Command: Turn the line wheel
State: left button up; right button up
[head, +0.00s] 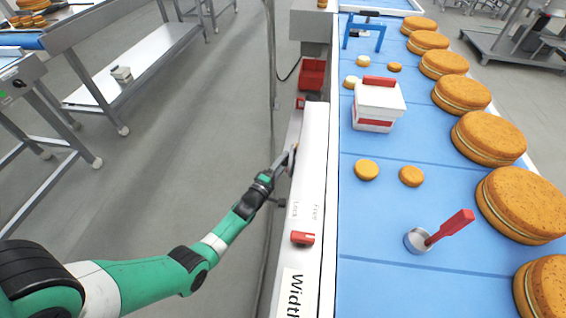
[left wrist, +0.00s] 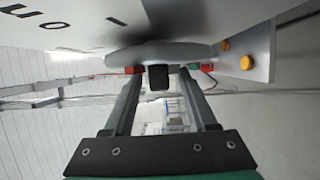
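The line wheel (left wrist: 140,54) shows nearly edge-on in the left wrist view as a grey rounded disc under the panel. A black knob (left wrist: 158,78) sticks out from it towards my camera. My left gripper (left wrist: 160,88) is open, with one finger on each side of the knob; gaps show between the fingers and the knob. In the head view my left gripper (head: 282,163) is at the left side of the white panel (head: 312,150). The wheel is mostly hidden there by the gripper and the panel edge. My right gripper is in neither view.
A red lever (head: 302,238) marked Lock and Free sits on the panel. The blue conveyor (head: 385,215) to its right carries large filled rounds (head: 488,138), small rounds, a white box (head: 378,103) and a red-handled tool (head: 450,228). Orange buttons (left wrist: 246,62) sit beside the wheel.

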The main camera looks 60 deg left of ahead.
pick_arm(q)
jog(key=shift+s+d+r+p, duration=0.1)
jog(key=shift+s+d+p, duration=0.1)
jog(key=shift+s+p, duration=0.15)
jog(key=p+v, duration=0.4)
jog(key=v, duration=0.7)
jog(key=shift+w, duration=0.1)
